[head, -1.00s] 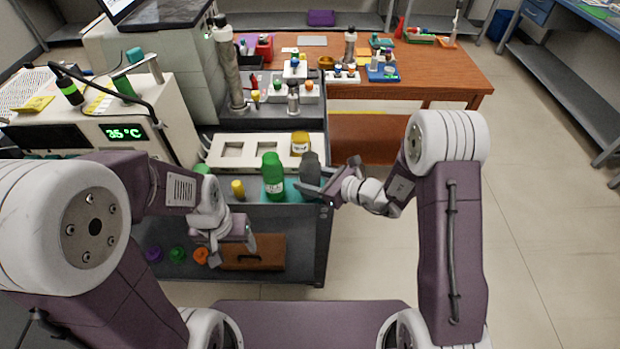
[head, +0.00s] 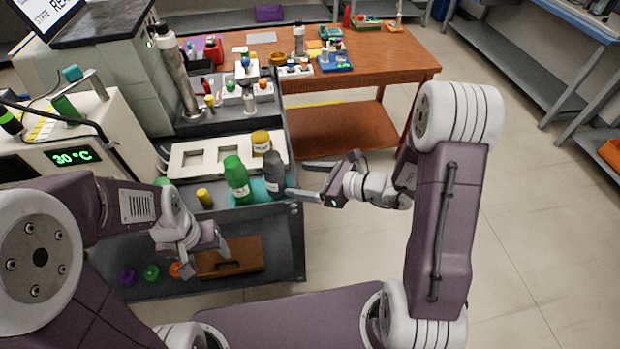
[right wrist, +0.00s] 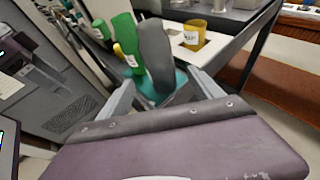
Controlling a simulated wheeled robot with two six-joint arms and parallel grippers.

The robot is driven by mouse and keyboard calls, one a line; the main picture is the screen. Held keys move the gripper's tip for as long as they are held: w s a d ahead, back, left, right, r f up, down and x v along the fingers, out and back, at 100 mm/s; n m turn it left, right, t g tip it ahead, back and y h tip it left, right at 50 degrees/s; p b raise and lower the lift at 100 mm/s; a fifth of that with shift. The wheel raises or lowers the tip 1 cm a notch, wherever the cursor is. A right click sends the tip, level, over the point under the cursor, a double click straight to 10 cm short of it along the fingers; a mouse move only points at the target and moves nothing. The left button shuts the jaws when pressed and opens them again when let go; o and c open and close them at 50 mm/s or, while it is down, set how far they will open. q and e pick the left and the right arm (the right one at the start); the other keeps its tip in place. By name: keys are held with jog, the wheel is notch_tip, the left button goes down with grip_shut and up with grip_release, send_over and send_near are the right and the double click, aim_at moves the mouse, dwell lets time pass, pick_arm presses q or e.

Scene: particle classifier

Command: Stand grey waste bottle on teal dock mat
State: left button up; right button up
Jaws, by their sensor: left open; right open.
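The grey waste bottle (head: 274,173) stands upright on the teal dock mat (head: 258,188), at the right end of the grey cart's shelf. In the right wrist view the grey bottle (right wrist: 157,58) rises above the teal mat (right wrist: 178,80), between and beyond the fingertips. A green bottle (head: 237,180) stands beside it on the left. My right gripper (head: 304,178) is open and empty, just to the right of the grey bottle; in the head view it looks apart from it. My left gripper (head: 208,252) is open and empty, low in front of the cart.
A white rack (head: 215,155) with square openings and a yellow jar (head: 261,143) lies behind the bottles. A small yellow bottle (head: 204,198) stands to the left. A wooden table (head: 390,55) is behind; the floor at right is clear.

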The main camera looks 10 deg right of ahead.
jog(key=s+d+f+n+g+h, duration=0.1)
jog(key=s+f+n+g+h, duration=0.15)
jog(key=s+n+g, duration=0.45)
jog(key=s+d+f+n+g+h, duration=0.1)
jog(key=s+n+g+h, duration=0.15)
jog(key=s+n, duration=0.7)
jog(key=w+d+n+t+h, duration=0.25)
jog(key=d+n+h, duration=0.35)
jog(key=d+n, duration=0.3)
jog(key=shift+m, duration=0.25)
jog(key=r+p, duration=0.1)
jog(key=r, duration=0.1)
jog(key=r+p, duration=0.3)
jog(key=p, duration=0.1)
jog(key=shift+s+a+r, duration=0.25)
jog(key=shift+s+r, duration=0.05)
jog(key=shift+r, duration=0.1)
